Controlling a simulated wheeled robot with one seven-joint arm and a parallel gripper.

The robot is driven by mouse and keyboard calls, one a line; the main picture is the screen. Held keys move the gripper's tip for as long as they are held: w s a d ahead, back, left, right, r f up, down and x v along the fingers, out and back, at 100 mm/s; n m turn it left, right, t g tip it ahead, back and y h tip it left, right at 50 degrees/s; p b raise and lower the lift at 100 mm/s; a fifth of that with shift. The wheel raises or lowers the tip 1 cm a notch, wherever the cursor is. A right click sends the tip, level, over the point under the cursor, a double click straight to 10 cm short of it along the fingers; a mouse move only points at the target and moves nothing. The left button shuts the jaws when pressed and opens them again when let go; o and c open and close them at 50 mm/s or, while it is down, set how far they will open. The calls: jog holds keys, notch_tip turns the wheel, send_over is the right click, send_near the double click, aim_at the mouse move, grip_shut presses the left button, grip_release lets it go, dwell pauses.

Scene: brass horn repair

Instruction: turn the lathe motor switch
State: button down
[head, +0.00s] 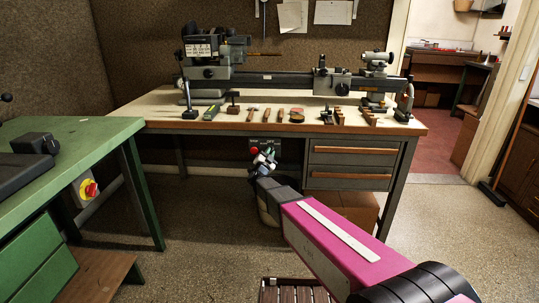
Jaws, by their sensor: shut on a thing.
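The lathe (285,77) stands on a wooden-topped bench. A small dark switch box (264,141) hangs under the bench's front edge, left of the drawers. A red round button (254,150) shows on its left side. My gripper (265,158) is at the front of this box, reaching up and away from the lower right. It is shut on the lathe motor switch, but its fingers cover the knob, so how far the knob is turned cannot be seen.
A green bench (75,145) at left carries another switch, a red knob on yellow (89,189). Drawers (349,165) are right of my gripper. Hand tools (252,113) lie along the lathe bench's front. A slatted wooden platform (290,290) is on the floor. Open floor lies left of my arm.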

dwell(0.4)
jog(key=c, duration=1.1)
grip_release()
jog(key=v, duration=1.1)
jog(key=shift+w+d, duration=0.1)
jog(key=s+d+f+n+g+y, duration=0.7)
jog(key=d+f+n+g+y, duration=0.15)
jog(key=d+n+g, duration=0.3)
jog(key=s+d+g, duration=0.3)
jog(key=s+d, duration=0.2)
jog(key=s+d+f+g+h, duration=0.1)
jog(key=s+d+g, duration=0.2)
jog(key=s+d, duration=0.2)
jog(key=s+d+f+g+h, duration=0.1)
jog(key=s+d+g, duration=0.2)
jog(key=s+d, duration=0.2)
jog(key=shift+s+d, duration=0.1)
jog(key=shift+s, duration=0.9)
